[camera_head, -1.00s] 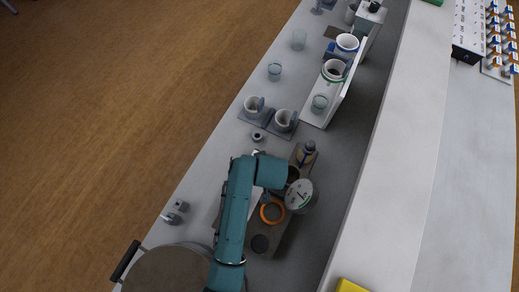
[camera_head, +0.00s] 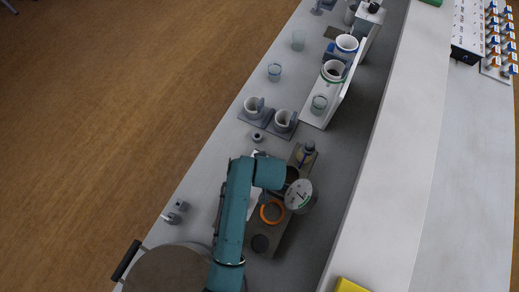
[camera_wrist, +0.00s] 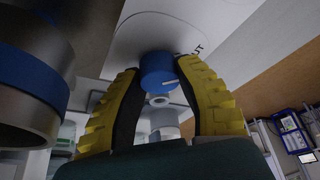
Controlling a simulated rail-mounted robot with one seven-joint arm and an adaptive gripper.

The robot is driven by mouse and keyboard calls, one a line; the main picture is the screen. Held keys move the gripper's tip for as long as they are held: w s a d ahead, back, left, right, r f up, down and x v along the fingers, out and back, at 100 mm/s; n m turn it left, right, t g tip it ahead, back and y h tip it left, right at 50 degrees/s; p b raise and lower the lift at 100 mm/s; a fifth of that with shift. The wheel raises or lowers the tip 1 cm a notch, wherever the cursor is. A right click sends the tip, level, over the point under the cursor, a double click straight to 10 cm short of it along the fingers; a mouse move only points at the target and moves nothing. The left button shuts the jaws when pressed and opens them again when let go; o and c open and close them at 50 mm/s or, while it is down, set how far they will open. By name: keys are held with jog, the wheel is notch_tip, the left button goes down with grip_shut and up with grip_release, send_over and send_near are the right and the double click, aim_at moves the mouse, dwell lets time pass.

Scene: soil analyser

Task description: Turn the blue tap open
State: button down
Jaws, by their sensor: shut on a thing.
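The blue tap (camera_wrist: 158,71) is a round blue knob in the wrist view, with a small light mark on its lower edge. It sits against a pale panel with partly hidden lettering beside it. My gripper (camera_wrist: 159,74) has its two yellow ribbed fingers on either side of the knob, shut on it. A pale grey fitting shows just below the knob, between the fingers. In the head view my arm hides both the tap and the gripper.
A large dark cylinder with a blue band (camera_wrist: 30,82) stands close on the left in the wrist view. In the head view, a white-lidded container (camera_head: 300,194), an orange ring (camera_head: 272,212) and a small bottle (camera_head: 305,154) are beside my arm. Mugs (camera_head: 284,119) stand farther along the bench.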

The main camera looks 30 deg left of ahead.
jog(key=m+h+p, duration=0.1)
jog(key=m+p, duration=0.2)
jog(key=shift+s+r+t, duration=0.1)
jog(key=shift+t, duration=0.2)
jog(key=m+h+p, duration=0.1)
jog(key=m, duration=0.1)
jog(key=m+p, duration=0.1)
jog(key=m, duration=0.2)
jog(key=shift+f+h, duration=0.2)
jog(key=shift+h, duration=0.2)
jog(key=m+h, duration=0.2)
jog(key=m, duration=0.3)
jog(key=shift+f+b, duration=0.15)
jog(key=shift+b, duration=0.2)
jog(key=shift+m+g+h+b, duration=0.4)
jog(key=shift+m+h+b, duration=0.3)
jog(key=shift+m, duration=1.5)
jog(key=c, duration=0.6)
grip_release()
jog(key=shift+c, duration=0.2)
jog(key=shift+r, duration=0.2)
